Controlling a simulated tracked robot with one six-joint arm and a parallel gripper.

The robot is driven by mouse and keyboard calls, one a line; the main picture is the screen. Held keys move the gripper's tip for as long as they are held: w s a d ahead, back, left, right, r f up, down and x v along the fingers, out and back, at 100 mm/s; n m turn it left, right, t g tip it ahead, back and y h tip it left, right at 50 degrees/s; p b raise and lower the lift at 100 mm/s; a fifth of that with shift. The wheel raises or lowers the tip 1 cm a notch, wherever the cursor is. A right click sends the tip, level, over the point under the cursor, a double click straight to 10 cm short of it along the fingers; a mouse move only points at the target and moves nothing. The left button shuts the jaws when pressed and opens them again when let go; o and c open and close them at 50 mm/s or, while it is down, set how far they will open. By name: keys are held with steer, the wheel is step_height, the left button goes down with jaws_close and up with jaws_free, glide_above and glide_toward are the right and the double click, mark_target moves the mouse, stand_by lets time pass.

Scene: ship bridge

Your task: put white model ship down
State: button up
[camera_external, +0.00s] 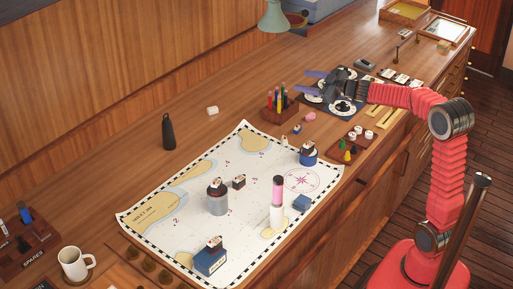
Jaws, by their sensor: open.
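My gripper (312,82) is open, with its two purple fingers spread apart, above a dark panel (313,101) with round white dials at the back of the counter. I see nothing held between the fingers. Several small model ships with dark hulls and pale tops show on and near the chart (150,218). One ship (216,184) is on a grey cylinder, one (308,148) on a round blue block, and one (214,241) on a blue box. Another ship (239,181) lies on the chart. I cannot tell which is the white model ship.
A pen holder (281,107) and a wooden tray with small pieces (349,150) stand between chart and panel. A black bottle (168,132), a pink-topped cylinder (277,205) and a mug (74,263) stand upright.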

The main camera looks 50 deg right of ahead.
steer(key=s+a+m+g+h, duration=0.3)
steer(key=s+a+m+h, duration=0.15)
steer(key=s, duration=0.85)
steer(key=s+a+f+g+y, duration=0.1)
steer(key=s+a+f, duration=0.3)
steer(key=s, duration=0.4)
steer(key=s+a+f+g+y, duration=0.2)
steer(key=s+a+f+g, duration=0.1)
steer(key=s+a+f, duration=0.2)
steer(key=s+a+f+g+y, duration=0.2)
steer(key=s+a+f, duration=0.3)
steer(key=s+a, duration=0.3)
steer(key=s+g, duration=0.1)
steer(key=s, duration=0.3)
steer(key=shift+s, duration=0.25)
steer(key=shift+n, duration=0.25)
